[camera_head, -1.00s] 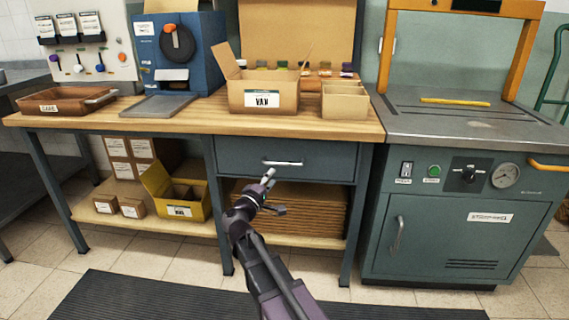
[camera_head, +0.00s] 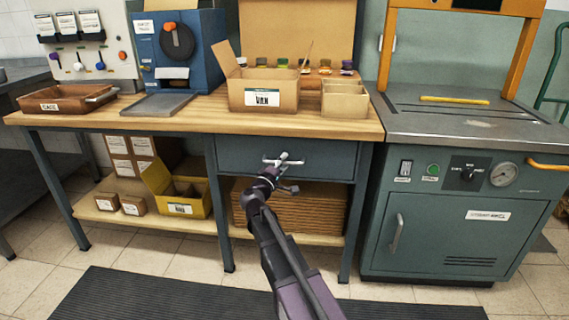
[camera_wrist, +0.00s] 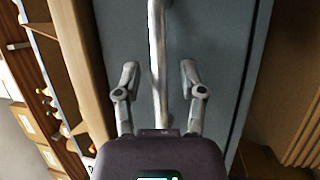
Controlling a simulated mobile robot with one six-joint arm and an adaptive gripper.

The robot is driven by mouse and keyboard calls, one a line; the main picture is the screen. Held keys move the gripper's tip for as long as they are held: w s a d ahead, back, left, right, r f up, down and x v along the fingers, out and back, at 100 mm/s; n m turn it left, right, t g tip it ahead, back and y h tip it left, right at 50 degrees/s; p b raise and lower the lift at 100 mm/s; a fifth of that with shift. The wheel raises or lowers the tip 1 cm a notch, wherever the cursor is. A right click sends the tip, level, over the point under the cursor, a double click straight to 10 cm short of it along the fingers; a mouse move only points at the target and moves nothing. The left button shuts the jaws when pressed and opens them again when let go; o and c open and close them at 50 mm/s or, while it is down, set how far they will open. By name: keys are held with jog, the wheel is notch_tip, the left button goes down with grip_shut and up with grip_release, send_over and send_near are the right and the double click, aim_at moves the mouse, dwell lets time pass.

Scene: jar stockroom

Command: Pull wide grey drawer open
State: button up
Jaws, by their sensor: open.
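The wide grey drawer (camera_head: 240,158) sits under the wooden bench top and looks shut. Its pale bar handle (camera_head: 272,161) is at the middle of its front. In the wrist view the handle (camera_wrist: 157,50) runs up and down the picture between the two fingers, against the grey drawer front (camera_wrist: 225,40). My gripper (camera_head: 287,173) is at the handle in the head view. In the wrist view my gripper (camera_wrist: 158,85) is open, with one finger on each side of the handle and a gap on both sides. I cannot tell the exact depth of the fingertips.
Below the drawer, a stack of flat cardboard (camera_head: 290,208) lies on the lower shelf, beside a yellow box (camera_head: 196,205). The open VAN carton (camera_head: 258,95) stands on the bench above. A grey-green machine cabinet (camera_head: 445,230) stands to the right. The floor in front has a dark mat (camera_head: 130,298).

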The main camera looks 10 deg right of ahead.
grip_shut()
jog(key=shift+s, duration=0.1)
